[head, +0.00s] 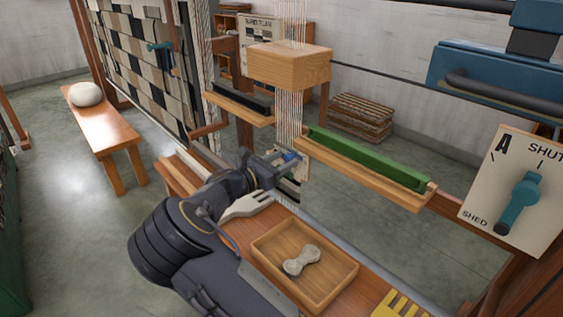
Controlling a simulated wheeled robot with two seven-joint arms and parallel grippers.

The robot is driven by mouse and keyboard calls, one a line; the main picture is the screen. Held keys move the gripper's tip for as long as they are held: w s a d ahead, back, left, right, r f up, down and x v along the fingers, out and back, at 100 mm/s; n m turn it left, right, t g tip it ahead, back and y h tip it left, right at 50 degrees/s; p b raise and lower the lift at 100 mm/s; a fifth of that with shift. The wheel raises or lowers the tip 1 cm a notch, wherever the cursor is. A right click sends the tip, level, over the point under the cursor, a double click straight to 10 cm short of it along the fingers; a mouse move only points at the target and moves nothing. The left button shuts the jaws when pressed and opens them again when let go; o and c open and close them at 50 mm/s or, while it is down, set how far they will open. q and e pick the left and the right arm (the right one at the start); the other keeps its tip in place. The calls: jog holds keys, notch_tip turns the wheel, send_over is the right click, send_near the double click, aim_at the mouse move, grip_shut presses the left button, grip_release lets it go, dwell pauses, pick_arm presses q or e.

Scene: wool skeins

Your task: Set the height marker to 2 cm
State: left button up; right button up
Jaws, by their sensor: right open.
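My right gripper (284,161) is in the middle of the head view, reaching away from me over the wooden bench. It is open, and its fingers are at a small pale plate (303,168) below the hanging warp threads. A small blue piece (291,156) shows by the fingertips and looks like the height marker. The gripper partly hides the plate, and I cannot read any scale or the marker's setting. I cannot tell whether the fingers touch the blue piece. My left gripper is not in view.
A pale comb-like tool (246,205) lies beside my right arm. A wooden block (289,68) hangs above, a green bar (368,160) lies right, and a teal lever (520,200) sits on a panel.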

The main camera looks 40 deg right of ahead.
grip_shut()
jog(key=shift+f+b, duration=0.4)
jog(key=shift+f, duration=1.7)
grip_release()
jog(key=shift+r, duration=0.1)
jog(key=shift+a, duration=0.1)
jog(key=a, duration=0.7)
jog(key=shift+s+a+p, duration=0.35)
jog(key=shift+p, duration=0.1)
